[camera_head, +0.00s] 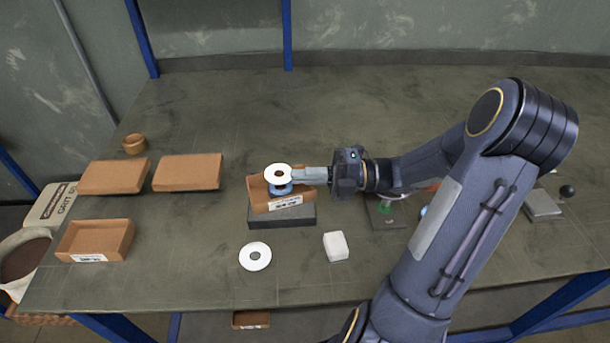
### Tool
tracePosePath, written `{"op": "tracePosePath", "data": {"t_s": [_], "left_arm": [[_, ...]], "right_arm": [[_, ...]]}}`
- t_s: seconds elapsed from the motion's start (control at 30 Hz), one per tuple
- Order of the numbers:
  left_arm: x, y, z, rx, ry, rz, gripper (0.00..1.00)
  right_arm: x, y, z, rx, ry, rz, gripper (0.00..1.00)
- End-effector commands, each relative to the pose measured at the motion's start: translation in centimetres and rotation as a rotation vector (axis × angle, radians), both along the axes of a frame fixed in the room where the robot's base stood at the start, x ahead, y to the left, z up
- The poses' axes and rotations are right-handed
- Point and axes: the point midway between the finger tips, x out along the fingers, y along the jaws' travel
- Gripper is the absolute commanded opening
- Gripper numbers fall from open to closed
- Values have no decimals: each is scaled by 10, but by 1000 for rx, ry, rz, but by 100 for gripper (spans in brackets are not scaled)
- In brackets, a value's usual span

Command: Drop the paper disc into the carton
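A white paper disc (278,172) with a dark centre hole is at my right gripper's fingertips (294,174), over an open brown carton (258,198). The fingers come in from the right and look closed on the disc's right edge. A blue round thing (279,189) shows just under the disc, at the carton; the disc hides part of it, and I cannot tell whether they touch. The carton has a white label on its front and sits on a dark grey block (282,217). A second white paper disc (255,256) lies flat on the table. My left gripper is not in view.
On the left are two brown closed-looking boxes (188,172) (114,176) and an open labelled carton (95,240). A white block (336,246) stands in front of my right arm. A small brown ring (134,143) is at the back left. The table (190,275) is clear at the front left.

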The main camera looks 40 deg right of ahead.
Motion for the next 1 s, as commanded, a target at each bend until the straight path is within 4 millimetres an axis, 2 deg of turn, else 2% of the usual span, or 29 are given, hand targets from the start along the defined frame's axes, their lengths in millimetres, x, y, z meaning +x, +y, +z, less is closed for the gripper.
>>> {"op": "tracePosePath", "data": {"t_s": [0.43,0.63,1.0], "left_arm": [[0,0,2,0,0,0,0],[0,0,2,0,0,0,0],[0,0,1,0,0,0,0]], "right_arm": [[-1,0,-7,1,2,0,0],[-1,0,-8,-1,2,0,25],[-2,0,-11,-2,10,0,26]]}}
